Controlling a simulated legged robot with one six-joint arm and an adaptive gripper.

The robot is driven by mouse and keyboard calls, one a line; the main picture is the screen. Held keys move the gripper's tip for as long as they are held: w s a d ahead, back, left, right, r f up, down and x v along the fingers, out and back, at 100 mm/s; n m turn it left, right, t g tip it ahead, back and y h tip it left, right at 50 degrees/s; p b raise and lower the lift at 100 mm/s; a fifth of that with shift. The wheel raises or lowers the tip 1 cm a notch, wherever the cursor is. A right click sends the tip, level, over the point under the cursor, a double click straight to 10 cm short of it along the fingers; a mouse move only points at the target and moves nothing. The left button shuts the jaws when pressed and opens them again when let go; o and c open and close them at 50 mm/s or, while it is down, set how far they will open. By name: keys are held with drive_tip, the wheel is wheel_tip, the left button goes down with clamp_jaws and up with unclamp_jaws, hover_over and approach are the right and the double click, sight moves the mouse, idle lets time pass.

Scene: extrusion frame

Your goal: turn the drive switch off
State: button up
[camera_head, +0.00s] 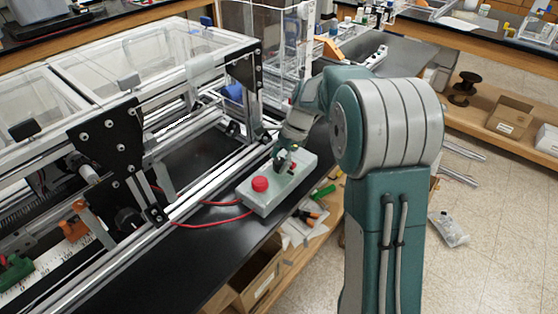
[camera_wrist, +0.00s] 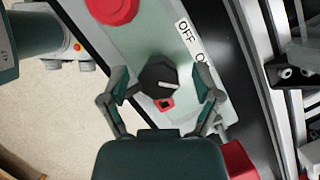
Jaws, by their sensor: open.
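The drive switch (camera_wrist: 156,74) is a black rotary knob with a white pointer line, on a grey-green control box (camera_head: 257,195). In the wrist view the line points right, roughly level. A white label (camera_wrist: 188,34) beside the knob reads OFF; a second word starting with O lower down is partly hidden by my right finger. My gripper (camera_wrist: 163,90) is open, its fingers on either side of the knob. I cannot tell whether they touch it. In the head view my gripper (camera_head: 287,158) is over the box's far end and hides the knob.
A red push button (camera_head: 260,184) stands on the near part of the box. Red cables (camera_head: 210,221) run from it across the black bench. The aluminium extrusion frame (camera_head: 215,165) stands close on the left. Tools (camera_head: 308,214) lie on the shelf to the right.

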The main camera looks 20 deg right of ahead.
clamp_jaws()
drive_tip(key=shift+n, duration=0.4)
drive_tip(key=n+g, duration=0.1)
drive_tip(key=n, duration=0.2)
drive_tip(key=shift+n+g, duration=0.3)
drive_tip(key=shift+g, duration=0.1)
drive_tip(key=n, duration=0.2)
drive_tip(key=n+g+h, duration=0.1)
drive_tip(key=n, duration=0.1)
drive_tip(key=shift+f+n+h, duration=0.1)
drive_tip(key=shift+n+h, duration=0.2)
drive_tip(key=n, duration=0.2)
drive_tip(key=n+g+h, duration=0.1)
drive_tip(key=n, duration=0.1)
drive_tip(key=shift+n+h, duration=0.3)
drive_tip(key=n+h, duration=0.1)
drive_tip(key=n, duration=0.3)
drive_tip(key=shift+h, duration=0.3)
drive_tip(key=shift+n, duration=0.3)
